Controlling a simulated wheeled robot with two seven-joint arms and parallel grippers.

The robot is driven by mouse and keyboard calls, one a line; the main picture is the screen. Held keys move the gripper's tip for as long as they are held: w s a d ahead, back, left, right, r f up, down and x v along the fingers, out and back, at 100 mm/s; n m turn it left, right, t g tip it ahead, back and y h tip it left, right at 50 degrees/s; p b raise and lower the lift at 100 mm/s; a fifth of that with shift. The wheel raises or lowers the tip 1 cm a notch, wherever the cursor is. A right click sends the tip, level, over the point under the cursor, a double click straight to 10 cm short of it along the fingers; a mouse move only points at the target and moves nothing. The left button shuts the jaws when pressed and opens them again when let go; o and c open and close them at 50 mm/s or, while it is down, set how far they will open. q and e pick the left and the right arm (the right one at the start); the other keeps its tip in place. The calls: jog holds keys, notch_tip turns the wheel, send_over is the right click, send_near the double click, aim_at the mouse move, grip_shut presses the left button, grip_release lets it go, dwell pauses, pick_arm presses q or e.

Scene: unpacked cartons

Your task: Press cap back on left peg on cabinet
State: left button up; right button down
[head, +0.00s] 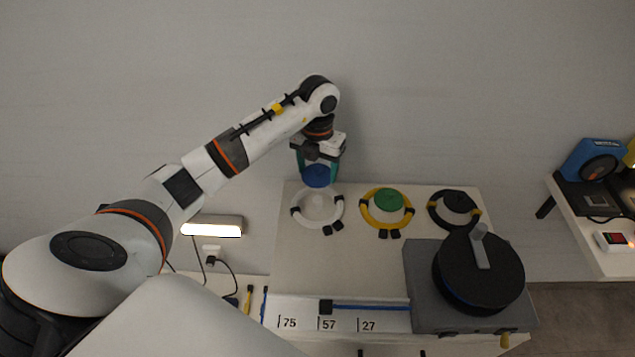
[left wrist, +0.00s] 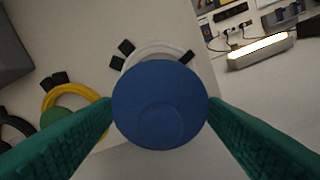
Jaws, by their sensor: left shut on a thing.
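A blue cap (head: 317,176) is held between the green fingers of my left gripper (head: 319,170), which is shut on it. In the left wrist view the blue cap (left wrist: 160,104) fills the middle between both fingers. The left peg (head: 317,207) is pale and bare, inside a white cable ring (head: 297,219) on the cabinet top (head: 350,270). The cap appears above and slightly behind this peg; the exact gap is unclear. In the wrist view the cap hides the peg. My right gripper is not in view.
A green cap (head: 388,201) sits inside a yellow ring (head: 367,217) and a black cap (head: 457,202) inside a black ring, both to the right. A dark round reel (head: 470,285) on a grey base stands front right. A lit lamp (head: 212,228) is at left.

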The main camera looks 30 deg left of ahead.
pick_arm(q)
notch_tip(320, 180, up, 2)
dwell(0.4)
jog(key=shift+r+p, duration=0.1)
jog(key=shift+p, duration=0.3)
jog(key=n+p, duration=0.2)
jog(key=p, duration=0.1)
jog(key=f+n+p, duration=0.1)
jog(key=n+p, duration=0.2)
jog(key=p, duration=0.1)
jog(key=shift+f+p, duration=0.15)
jog(key=shift+p, duration=0.15)
jog(key=shift+f+n, duration=0.25)
jog(key=shift+n, duration=0.05)
jog(key=shift+f, duration=0.45)
jog(key=b, duration=0.5)
send_over(317, 199)
jog(key=shift+w+f, duration=0.1)
jog(key=shift+f, duration=2.8)
jog(key=shift+f+b, duration=0.35)
jog(key=shift+f, duration=0.5)
